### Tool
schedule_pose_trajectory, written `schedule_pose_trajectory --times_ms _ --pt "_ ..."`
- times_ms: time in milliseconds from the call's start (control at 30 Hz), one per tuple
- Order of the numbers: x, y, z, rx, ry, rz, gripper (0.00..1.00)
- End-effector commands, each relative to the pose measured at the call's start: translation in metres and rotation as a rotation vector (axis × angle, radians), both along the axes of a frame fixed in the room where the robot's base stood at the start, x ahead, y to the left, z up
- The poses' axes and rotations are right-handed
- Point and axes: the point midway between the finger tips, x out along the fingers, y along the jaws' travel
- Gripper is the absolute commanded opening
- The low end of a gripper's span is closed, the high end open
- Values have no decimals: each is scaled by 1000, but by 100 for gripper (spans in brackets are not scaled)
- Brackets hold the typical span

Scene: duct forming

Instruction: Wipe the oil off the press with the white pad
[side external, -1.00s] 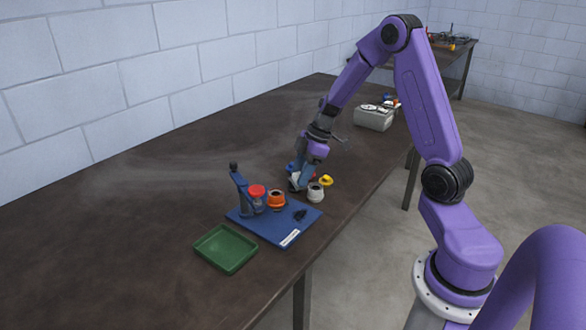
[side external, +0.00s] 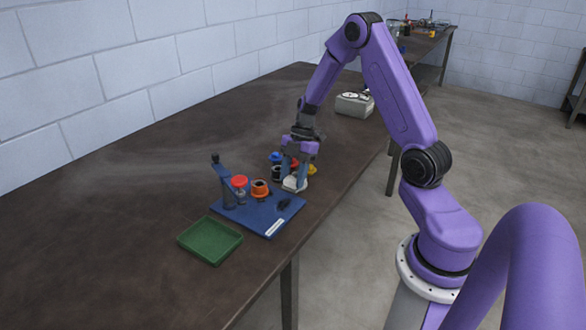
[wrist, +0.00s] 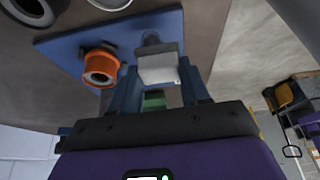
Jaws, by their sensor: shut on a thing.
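The press is a blue plate (side external: 262,220) with an upright post, a red knob (side external: 240,182) and an orange ring (side external: 260,187). A dark patch that looks like the oil (side external: 285,203) lies on the plate's right part. I cannot tell whether the pad touches anything below.
A green tray (side external: 210,240) lies in front of the plate. Blue (side external: 275,156) and yellow (side external: 311,170) parts stand close around my gripper. A light grey box (side external: 354,104) is farther back. The table's left side is clear; its front edge runs close to the plate.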

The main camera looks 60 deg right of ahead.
Motion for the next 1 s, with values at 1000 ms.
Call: schedule_pose_trajectory --times_ms 1000 --pt "0 54 -45 0 -1 1 17"
